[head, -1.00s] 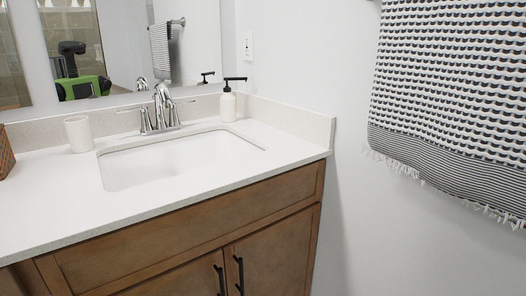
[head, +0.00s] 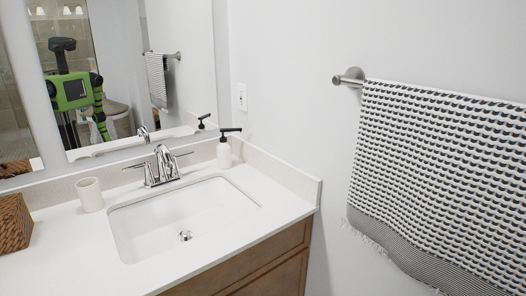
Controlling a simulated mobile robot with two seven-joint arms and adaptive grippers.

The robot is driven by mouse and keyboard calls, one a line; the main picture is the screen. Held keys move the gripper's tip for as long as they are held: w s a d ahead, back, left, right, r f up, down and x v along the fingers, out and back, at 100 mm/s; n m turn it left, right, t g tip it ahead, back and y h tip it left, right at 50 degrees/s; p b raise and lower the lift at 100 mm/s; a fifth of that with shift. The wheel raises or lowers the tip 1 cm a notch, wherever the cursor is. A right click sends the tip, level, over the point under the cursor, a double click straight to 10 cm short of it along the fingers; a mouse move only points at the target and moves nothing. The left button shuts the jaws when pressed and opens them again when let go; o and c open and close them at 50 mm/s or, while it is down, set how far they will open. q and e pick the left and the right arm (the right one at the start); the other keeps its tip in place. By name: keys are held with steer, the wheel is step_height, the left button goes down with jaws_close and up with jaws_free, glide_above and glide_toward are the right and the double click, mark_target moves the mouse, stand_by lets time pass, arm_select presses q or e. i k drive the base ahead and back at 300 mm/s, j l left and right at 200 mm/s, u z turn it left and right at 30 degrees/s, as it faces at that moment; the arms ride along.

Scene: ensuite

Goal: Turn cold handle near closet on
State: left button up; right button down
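A chrome faucet (head: 165,164) stands behind the white sink (head: 185,215) on the vanity. It has a lever handle on each side: the left handle (head: 135,166) points left, and the right handle (head: 184,154) points right. I cannot tell from this view which one is the cold handle or whether water runs; no stream shows below the spout. Neither of my grippers shows directly in the head view; a green robot body is reflected in the mirror.
A white cup (head: 89,195) and a wicker basket (head: 14,223) stand left of the sink. A soap dispenser (head: 224,152) stands right of the faucet. A patterned towel (head: 435,180) hangs on the right wall. The counter's front edge (head: 235,248) bounds the vanity.

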mark_target(174, 157)
steer(key=i+l+z, duration=0.25)
steer(key=i, duration=0.2)
steer(key=i+l+z, duration=0.25)
steer(key=i, duration=0.15)
steer(key=j, duration=0.1)
